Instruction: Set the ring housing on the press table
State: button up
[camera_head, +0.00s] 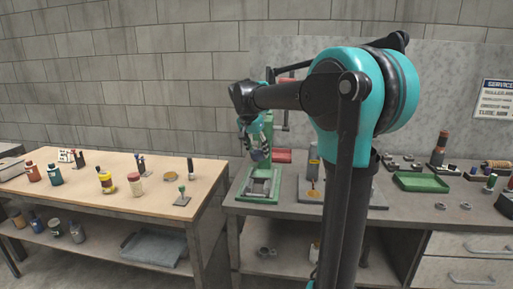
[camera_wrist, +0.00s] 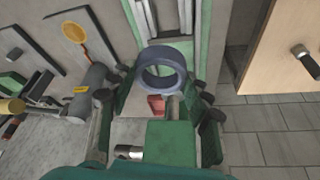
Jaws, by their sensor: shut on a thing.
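The ring housing (camera_wrist: 165,57) is a blue-grey ring in the wrist view. My gripper (camera_wrist: 166,88) is shut on it, with green finger pads at its sides. In the head view my gripper (camera_head: 257,153) hangs above the green press; the ring is too small there to make out clearly. The press table (camera_head: 262,184) is a green frame with grey metal bars on the grey bench. In the wrist view the green press frame (camera_wrist: 224,20) lies beyond the ring, which appears raised above it. The ring hides part of the press.
A wooden table (camera_head: 130,170) with bottles and small tools stands left of the grey bench, across a narrow gap. A grey plate (camera_head: 302,196) with an upright tool is right of the press. A green tray (camera_head: 420,182) lies farther right.

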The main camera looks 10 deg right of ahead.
jog(key=shift+f, duration=2.95)
jog(key=shift+f, duration=2.75)
dwell(1.5)
jog(key=o, duration=1.5)
